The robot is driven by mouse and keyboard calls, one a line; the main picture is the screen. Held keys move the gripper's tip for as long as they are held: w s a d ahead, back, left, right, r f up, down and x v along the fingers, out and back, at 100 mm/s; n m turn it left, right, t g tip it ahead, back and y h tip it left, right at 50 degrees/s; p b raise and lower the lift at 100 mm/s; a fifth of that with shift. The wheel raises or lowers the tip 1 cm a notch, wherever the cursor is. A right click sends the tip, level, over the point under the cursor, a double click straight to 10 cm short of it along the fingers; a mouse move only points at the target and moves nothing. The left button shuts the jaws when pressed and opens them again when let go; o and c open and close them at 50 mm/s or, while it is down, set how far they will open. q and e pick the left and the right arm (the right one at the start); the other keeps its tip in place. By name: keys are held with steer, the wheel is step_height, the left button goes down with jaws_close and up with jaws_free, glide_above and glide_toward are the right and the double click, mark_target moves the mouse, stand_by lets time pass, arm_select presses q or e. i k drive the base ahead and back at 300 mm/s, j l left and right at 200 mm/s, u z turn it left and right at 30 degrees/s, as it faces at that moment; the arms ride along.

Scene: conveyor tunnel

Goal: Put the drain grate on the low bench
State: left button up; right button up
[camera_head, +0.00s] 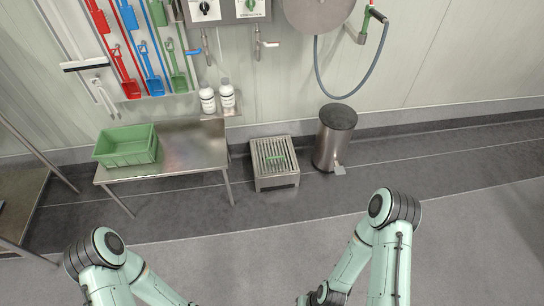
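The drain grate (268,148) is a slatted metal grate with a small green bar across its middle. It lies on top of a low square steel box on the floor by the wall. The low bench (190,165) is a steel table to the left of it, with bare top at its right side. Both my arms show at the bottom of the head view, well in front of the grate and bench. Their grippers are below the picture edge, so I cannot see their fingers. Nothing of mine touches the grate.
A green crate (126,158) stands on the left end of the bench. A steel pedal bin (334,145) stands right of the grate. Two white bottles (217,98) sit on a wall shelf behind. Another steel table (22,195) is at far left. Floor in front is clear.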

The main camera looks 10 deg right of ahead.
mark_target(187, 145)
steer(key=u, duration=0.25)
steer(key=i+l+u, duration=0.15)
steer(key=u, duration=0.2)
steer(key=i+l+u, duration=0.15)
steer(key=l+u, duration=0.15)
steer(key=i+l+u, duration=0.1)
steer(key=l+u, duration=0.25)
steer(key=i+l+u, duration=0.2)
steer(key=l, duration=0.25)
steer(key=l+u, duration=0.15)
steer(key=l, duration=0.3)
steer(key=i+l, duration=0.1)
steer(key=l, duration=0.45)
steer(key=i+l, duration=0.1)
steer(key=l, duration=0.4)
steer(key=i+l, duration=0.1)
steer(key=l, duration=0.45)
steer(key=u, duration=0.05)
